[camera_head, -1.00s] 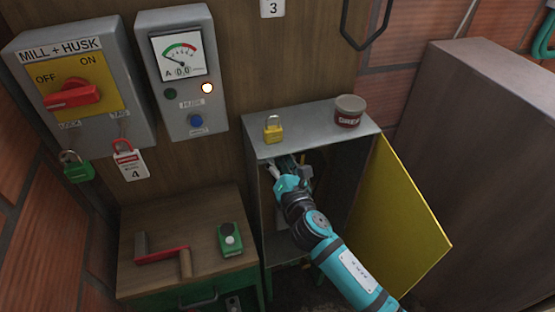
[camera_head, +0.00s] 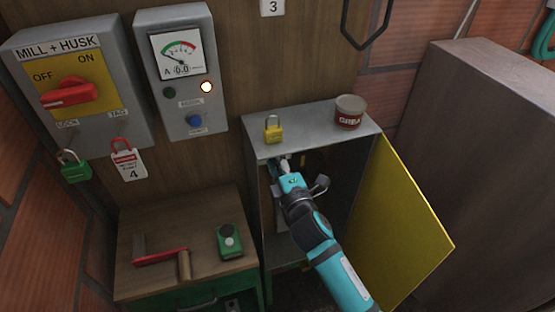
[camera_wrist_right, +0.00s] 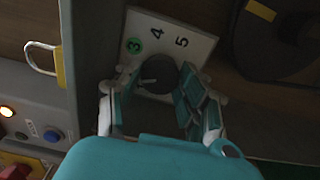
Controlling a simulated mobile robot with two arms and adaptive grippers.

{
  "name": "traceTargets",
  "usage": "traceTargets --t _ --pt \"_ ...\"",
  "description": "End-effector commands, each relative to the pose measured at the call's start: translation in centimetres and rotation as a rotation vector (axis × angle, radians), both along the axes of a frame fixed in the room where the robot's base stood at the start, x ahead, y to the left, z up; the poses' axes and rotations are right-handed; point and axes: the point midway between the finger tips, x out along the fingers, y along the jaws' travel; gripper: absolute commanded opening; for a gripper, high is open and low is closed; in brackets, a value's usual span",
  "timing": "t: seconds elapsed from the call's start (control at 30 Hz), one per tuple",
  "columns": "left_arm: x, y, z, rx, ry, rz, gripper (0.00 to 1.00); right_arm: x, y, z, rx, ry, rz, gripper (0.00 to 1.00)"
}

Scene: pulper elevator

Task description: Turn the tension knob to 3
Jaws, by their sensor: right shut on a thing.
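The tension knob (camera_wrist_right: 162,76) is round and black with a short white mark. It sits on a pale dial plate (camera_wrist_right: 198,36) with a green-ringed 3, then 4 and 5. The white mark points to the left in the wrist view, below the 3. My right gripper (camera_wrist_right: 154,98) has its fingers on both sides of the knob and is shut on it. In the head view the right gripper (camera_head: 283,168) reaches into the open grey cabinet (camera_head: 318,133), where the knob is hidden. My left gripper is not in view.
A yellow door (camera_head: 400,210) stands open right of my arm. A yellow padlock (camera_head: 273,130) and a tin (camera_head: 349,112) stand on the cabinet. A large dark wheel (camera_wrist_right: 278,38) is beside the dial.

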Motion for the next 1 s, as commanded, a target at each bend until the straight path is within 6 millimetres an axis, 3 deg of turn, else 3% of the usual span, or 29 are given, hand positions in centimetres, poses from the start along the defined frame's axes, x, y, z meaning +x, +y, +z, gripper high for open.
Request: traceTargets --t 0.6,1.0 --pt "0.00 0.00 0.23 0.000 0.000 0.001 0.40 -0.07 0.01 -0.25 0.531 0.179 -0.002 0.07" --pt "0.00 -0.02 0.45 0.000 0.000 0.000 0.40 -0.06 0.02 -0.25 0.723 0.241 -0.002 0.07"
